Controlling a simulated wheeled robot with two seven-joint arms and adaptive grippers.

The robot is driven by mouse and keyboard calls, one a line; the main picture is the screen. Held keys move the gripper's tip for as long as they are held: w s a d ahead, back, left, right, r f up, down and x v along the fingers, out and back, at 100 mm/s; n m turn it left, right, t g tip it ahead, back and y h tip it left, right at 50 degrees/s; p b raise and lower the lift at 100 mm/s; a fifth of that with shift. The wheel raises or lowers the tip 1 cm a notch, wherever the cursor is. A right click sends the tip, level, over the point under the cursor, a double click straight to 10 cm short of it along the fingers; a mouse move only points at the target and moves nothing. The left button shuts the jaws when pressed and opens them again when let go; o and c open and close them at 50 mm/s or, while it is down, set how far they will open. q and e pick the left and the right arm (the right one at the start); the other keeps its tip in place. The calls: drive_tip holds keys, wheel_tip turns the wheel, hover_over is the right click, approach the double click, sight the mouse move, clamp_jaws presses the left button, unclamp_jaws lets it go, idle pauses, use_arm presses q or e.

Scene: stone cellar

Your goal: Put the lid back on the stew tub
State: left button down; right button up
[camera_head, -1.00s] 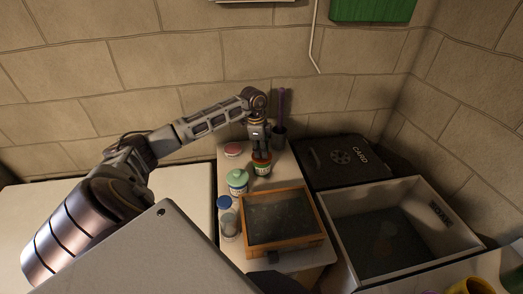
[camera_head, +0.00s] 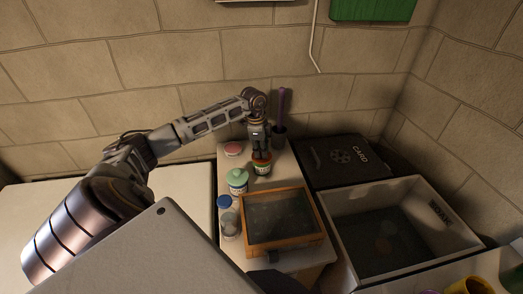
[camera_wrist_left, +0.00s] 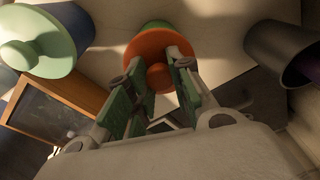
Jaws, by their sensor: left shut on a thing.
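A small green tub (camera_head: 263,170) with a pale label stands on the narrow counter by the back wall. The orange lid (camera_head: 262,157) is at its top; the lid also shows in the left wrist view (camera_wrist_left: 150,46), with the green tub (camera_wrist_left: 154,25) partly behind it. My left gripper (camera_head: 261,152) points down from above and is shut on the orange lid's knob. I cannot tell whether the lid sits fully on the rim or is slightly above it. My right gripper is not in view.
A jar with a pale green lid (camera_head: 238,175), a blue-capped jar (camera_head: 225,203) and a wood-framed box (camera_head: 306,241) stand nearer. A pinkish round item (camera_head: 233,149) lies left, a dark cup (camera_head: 279,137) stands right. A grey open bin (camera_head: 350,243) is at right.

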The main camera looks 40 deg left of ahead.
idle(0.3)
use_arm(q)
drive_tip(key=c, duration=1.2)
unclamp_jaws()
drive_tip(key=o, duration=0.5)
drive_tip(key=shift+r+p, duration=1)
drive_tip(key=shift+r, duration=0.25)
drive_tip(key=shift+r+p, duration=1.55)
drive_tip(key=shift+r, duration=0.7)
